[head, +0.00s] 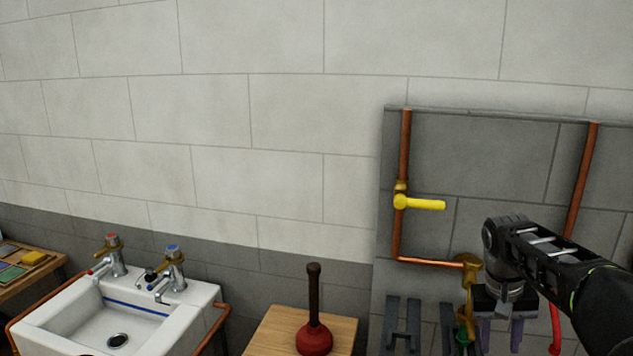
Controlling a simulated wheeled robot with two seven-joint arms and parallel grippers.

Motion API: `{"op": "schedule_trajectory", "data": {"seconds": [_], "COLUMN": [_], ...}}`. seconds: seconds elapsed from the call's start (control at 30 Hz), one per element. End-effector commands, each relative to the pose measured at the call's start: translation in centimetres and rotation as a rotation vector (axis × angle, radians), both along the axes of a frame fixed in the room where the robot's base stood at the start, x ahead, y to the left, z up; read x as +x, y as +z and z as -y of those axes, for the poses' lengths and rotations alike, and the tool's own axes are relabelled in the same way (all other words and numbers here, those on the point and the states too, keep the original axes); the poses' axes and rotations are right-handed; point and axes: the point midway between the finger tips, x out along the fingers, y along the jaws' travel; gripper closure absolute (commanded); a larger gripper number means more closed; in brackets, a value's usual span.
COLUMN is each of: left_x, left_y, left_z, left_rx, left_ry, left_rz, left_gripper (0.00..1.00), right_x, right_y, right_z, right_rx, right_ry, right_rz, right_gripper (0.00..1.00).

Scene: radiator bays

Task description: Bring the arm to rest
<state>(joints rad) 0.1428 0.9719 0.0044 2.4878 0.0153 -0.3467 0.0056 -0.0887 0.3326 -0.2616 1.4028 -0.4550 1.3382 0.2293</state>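My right arm comes in from the right edge. Its gripper (501,336) points down at the lower right, in front of the grey wall panel (480,160). Its two fingers stand apart with a gap between them, and I see nothing held. The fingertips are close to the bottom edge of the view. A brass valve fitting (470,268) on the copper pipe is just left of the gripper; I cannot tell whether they touch. My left gripper is not in view.
A yellow lever (425,204) sits on the copper pipe (403,150). Dark grey brackets (393,325) and a red handle (556,330) are low on the panel. A plunger (314,325) stands on a wooden top (275,335). A white sink (50,318) with two taps is left.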

Motion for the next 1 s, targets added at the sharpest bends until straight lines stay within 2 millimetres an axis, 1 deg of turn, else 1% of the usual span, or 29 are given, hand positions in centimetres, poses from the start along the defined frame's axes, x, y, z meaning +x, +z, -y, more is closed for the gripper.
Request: {"op": "schedule_trajectory", "data": {"seconds": [0.13, 0.23, 0.37, 0.47, 0.53, 0.57, 0.63, 0.67, 0.7, 0.73, 0.77, 0.8, 0.83, 0.87, 0.9, 0.97, 1.0], "left_x": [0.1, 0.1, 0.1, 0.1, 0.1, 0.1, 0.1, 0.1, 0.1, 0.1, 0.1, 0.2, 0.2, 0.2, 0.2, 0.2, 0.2], "left_y": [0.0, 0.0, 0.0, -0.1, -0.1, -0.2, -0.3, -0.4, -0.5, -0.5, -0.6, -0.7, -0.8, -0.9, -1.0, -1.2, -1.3], "left_z": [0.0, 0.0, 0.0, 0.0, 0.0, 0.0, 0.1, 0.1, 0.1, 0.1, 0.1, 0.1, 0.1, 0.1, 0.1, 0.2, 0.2], "left_rx": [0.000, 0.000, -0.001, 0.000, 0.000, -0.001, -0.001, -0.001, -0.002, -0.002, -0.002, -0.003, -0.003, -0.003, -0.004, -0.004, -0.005], "left_ry": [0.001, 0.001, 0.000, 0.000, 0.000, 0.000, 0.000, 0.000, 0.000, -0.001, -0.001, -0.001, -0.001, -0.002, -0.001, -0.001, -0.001], "left_rz": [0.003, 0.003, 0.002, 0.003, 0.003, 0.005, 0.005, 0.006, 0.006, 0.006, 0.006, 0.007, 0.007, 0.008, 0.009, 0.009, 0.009], "left_gripper": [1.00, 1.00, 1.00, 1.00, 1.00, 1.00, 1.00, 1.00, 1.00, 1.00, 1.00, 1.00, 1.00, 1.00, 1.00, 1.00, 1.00], "right_x": [2.0, 3.3, 5.3, 6.8, 7.5, 7.7, 7.8, 7.5, 7.0, 6.4, 5.5, 4.2, 3.0, 1.6, -0.4, -3.9, -6.5], "right_y": [-0.6, -1.4, -3.3, -6.1, -8.5, -9.8, -13.2, -15.0, -17.5, -19.5, -21.5, -24.1, -26.0, -27.7, -30.0, -33.1, -34.9], "right_z": [-0.5, -1.4, -3.5, -6.0, -8.0, -9.1, -11.6, -13.0, -14.7, -16.1, -17.5, -19.2, -20.3, -21.5, -22.8, -24.6, -25.7], "right_rx": [0.012, 0.027, 0.060, 0.097, 0.129, 0.144, 0.185, 0.206, 0.236, 0.259, 0.281, 0.309, 0.329, 0.347, 0.369, 0.398, 0.416], "right_ry": [0.036, 0.067, 0.125, 0.175, 0.209, 0.223, 0.253, 0.265, 0.276, 0.281, 0.287, 0.286, 0.282, 0.279, 0.270, 0.253, 0.239], "right_rz": [0.074, 0.128, 0.207, 0.263, 0.298, 0.312, 0.342, 0.353, 0.366, 0.375, 0.381, 0.386, 0.387, 0.386, 0.378, 0.358, 0.339], "right_gripper": [0.60, 0.60, 0.60, 0.60, 0.60, 0.60, 0.60, 0.60, 0.60, 0.60, 0.60, 0.60, 0.60, 0.60, 0.60, 0.60, 0.60]}}
